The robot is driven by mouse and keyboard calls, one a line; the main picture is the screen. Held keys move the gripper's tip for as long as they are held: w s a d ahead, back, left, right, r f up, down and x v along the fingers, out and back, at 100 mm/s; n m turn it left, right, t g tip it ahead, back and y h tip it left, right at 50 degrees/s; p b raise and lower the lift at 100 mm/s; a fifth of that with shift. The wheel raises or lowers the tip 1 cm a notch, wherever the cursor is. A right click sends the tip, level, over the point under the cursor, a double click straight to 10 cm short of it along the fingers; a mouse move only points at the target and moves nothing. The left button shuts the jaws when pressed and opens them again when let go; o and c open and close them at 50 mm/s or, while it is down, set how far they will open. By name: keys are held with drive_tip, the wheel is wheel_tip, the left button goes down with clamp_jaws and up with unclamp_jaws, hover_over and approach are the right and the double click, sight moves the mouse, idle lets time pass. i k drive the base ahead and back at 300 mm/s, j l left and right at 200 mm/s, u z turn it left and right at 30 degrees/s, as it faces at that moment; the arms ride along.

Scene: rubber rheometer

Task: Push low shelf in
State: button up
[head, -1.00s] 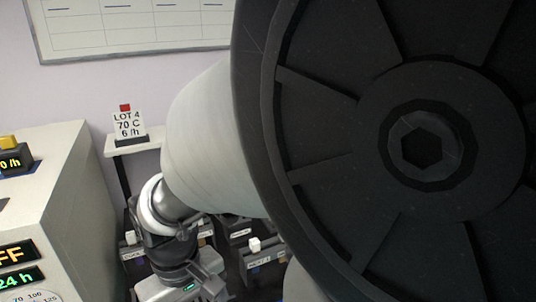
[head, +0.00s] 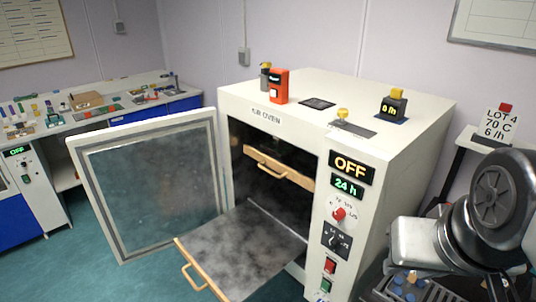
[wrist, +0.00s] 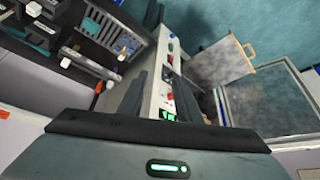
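The low shelf (head: 240,250) is a grey plate with a wooden front and handle (head: 190,279). It is pulled far out of the oven (head: 390,160) through the open doorway. The shelf (wrist: 220,62) also shows in the wrist view, with its handle at the far end. The upper shelf (head: 280,168) sits inside the oven, its wooden front at the opening. The oven door (head: 150,185) is swung open to the left. My gripper (wrist: 165,82) is open and empty in the wrist view, apart from the shelf. The head view shows my arm at the right but not my fingertips.
A lot sign (head: 501,123) on a small stand is right of the oven. A dark rack with trays (wrist: 110,35) shows in the wrist view. A bench (head: 100,115) with small items stands at the back left. The floor (head: 90,270) before the door is clear.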

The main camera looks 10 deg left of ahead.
sight(236, 253)
drive_tip(key=u, duration=1.5)
drive_tip(key=i, duration=0.75)
drive_tip(key=l+z, duration=0.05)
